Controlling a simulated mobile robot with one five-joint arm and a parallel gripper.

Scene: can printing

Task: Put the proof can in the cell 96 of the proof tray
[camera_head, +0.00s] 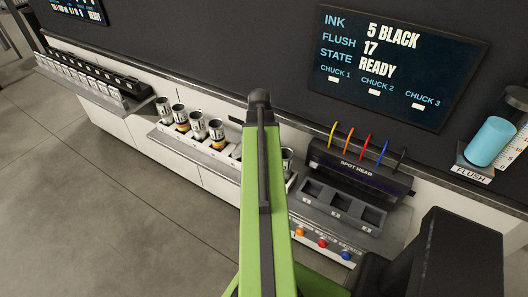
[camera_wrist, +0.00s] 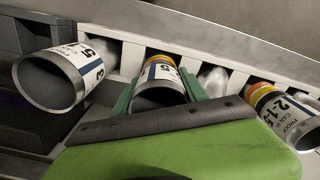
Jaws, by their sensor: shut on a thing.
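My gripper (camera_wrist: 158,92) is shut on a proof can (camera_wrist: 164,72) with a white label, dark blue stripe and orange band, its open mouth towards the wrist camera. The can is still at the white slotted rack (camera_wrist: 222,77); I cannot tell whether it is lifted. In the head view my arm hides the gripper and this can. A long tray with a row of labelled cells (camera_head: 88,84) is at the far left of the counter. Its labels are too small to read, so I cannot pick out cell 96.
One can (camera_wrist: 62,78) stands left of the gripper and another (camera_wrist: 286,112), marked "PROOF CAN", right of it. Several cans (camera_head: 197,125) stand in the rack left of my arm. The spot head (camera_head: 357,172) and flush cup (camera_head: 490,143) are at the right. The left floor is clear.

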